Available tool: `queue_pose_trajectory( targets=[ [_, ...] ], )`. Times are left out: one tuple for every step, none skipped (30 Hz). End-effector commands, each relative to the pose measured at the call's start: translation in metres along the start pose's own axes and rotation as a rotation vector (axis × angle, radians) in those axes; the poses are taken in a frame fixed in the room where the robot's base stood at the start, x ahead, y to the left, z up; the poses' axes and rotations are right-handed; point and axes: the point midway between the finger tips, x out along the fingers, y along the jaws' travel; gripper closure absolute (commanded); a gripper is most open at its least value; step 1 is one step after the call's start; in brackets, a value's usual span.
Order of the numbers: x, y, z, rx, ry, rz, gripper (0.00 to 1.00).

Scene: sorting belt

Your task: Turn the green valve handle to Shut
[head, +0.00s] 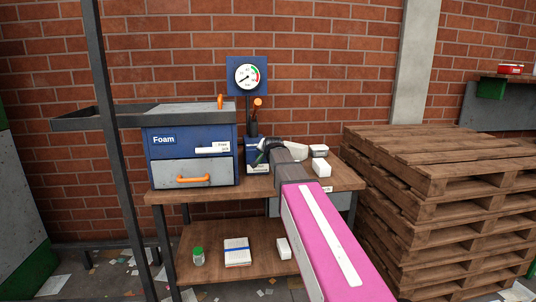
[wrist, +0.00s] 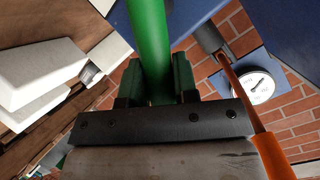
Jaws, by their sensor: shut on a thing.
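The green valve handle (wrist: 150,40) shows in the wrist view as a thick green bar running down from the top edge between the two fingers of my gripper (wrist: 157,85). My gripper is shut on it. In the head view my gripper (head: 266,153) is at the front of a small blue valve block (head: 252,156) on the bench. Only a bit of dark green shows there, and the arm hides most of the handle. A white label sits low on the block; its words are too small to read, so I cannot tell the handle's setting.
An orange-tipped lever (head: 257,102) rises behind the block; its orange shaft (wrist: 240,90) passes close by the gripper's right. A gauge (head: 247,76) stands above. The blue Foam cabinet (head: 190,142) is left, white blocks (head: 320,167) right. Stacked pallets (head: 430,180) stand farther right.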

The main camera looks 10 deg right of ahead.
Motion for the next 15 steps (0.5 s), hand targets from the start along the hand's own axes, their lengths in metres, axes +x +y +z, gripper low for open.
queue_pose_trajectory(
  targets=[
    [-0.001, -0.004, 0.001, -0.044, 0.009, 0.016, 1.0],
    [-0.001, -0.006, 0.001, -0.069, 0.014, 0.026, 1.0],
    [-0.001, -0.008, 0.002, -0.104, 0.022, 0.041, 1.0],
    [-0.002, -0.01, 0.002, -0.129, 0.027, 0.051, 1.0],
    [-0.002, -0.011, 0.002, -0.154, 0.033, 0.062, 1.0],
    [-0.002, -0.013, 0.003, -0.186, 0.039, 0.075, 1.0],
    [-0.002, -0.015, 0.003, -0.211, 0.044, 0.086, 1.0],
    [-0.002, -0.016, 0.004, -0.234, 0.049, 0.095, 1.0],
    [-0.002, -0.018, 0.004, -0.264, 0.056, 0.108, 1.0],
    [-0.002, -0.02, 0.005, -0.286, 0.06, 0.117, 1.0],
    [-0.002, -0.021, 0.005, -0.307, 0.065, 0.126, 1.0],
    [-0.002, -0.022, 0.006, -0.334, 0.071, 0.137, 1.0],
    [-0.002, -0.023, 0.006, -0.353, 0.076, 0.145, 1.0],
    [-0.002, -0.024, 0.007, -0.371, 0.08, 0.153, 1.0],
    [-0.002, -0.025, 0.008, -0.394, 0.085, 0.162, 1.0]
  ],
)
